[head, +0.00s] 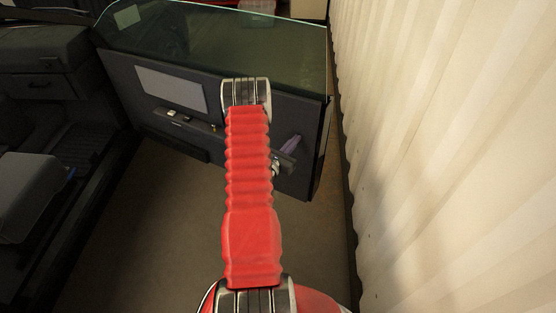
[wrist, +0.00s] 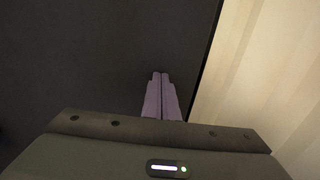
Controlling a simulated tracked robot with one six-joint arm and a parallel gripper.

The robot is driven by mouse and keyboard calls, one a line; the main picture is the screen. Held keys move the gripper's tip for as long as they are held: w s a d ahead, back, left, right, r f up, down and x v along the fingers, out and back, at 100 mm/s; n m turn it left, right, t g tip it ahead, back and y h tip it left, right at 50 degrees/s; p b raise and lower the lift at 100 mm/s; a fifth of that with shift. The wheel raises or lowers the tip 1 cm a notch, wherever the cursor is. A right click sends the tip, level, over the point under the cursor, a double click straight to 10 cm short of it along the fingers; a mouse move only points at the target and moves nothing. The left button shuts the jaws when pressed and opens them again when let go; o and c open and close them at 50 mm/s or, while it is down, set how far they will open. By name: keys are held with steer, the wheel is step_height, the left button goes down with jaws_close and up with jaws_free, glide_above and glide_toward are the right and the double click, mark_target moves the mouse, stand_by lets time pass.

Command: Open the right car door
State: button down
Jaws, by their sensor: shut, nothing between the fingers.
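The car door (head: 300,112) stands wide open in the head view, with its dark inner panel facing me and clear window glass (head: 200,40) on top. A pale rectangular inset and a ledge with small fittings are on the panel. My gripper (head: 292,142) is at the inner side of the door, near its free right edge. In the wrist view its purple fingers (wrist: 160,95) are shut together with nothing between them, in front of the dark door panel (wrist: 90,60). I cannot tell whether the fingertips touch the panel. My red arm hides part of the door.
A pale corrugated wall (head: 440,130) runs along the right, close to the door's free edge. The car interior with a grey seat (head: 28,185) is at the left. Bare brown floor (head: 150,240) lies between the car and the wall.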

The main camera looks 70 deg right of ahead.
steer(key=x, duration=1.3)
steer(key=shift+r, duration=0.2)
steer(key=shift+s+a, duration=0.1)
steer(key=shift+a, duration=0.05)
glide_toward(309, 139)
steer(key=x, duration=0.5)
steer(key=shift+r, duration=0.15)
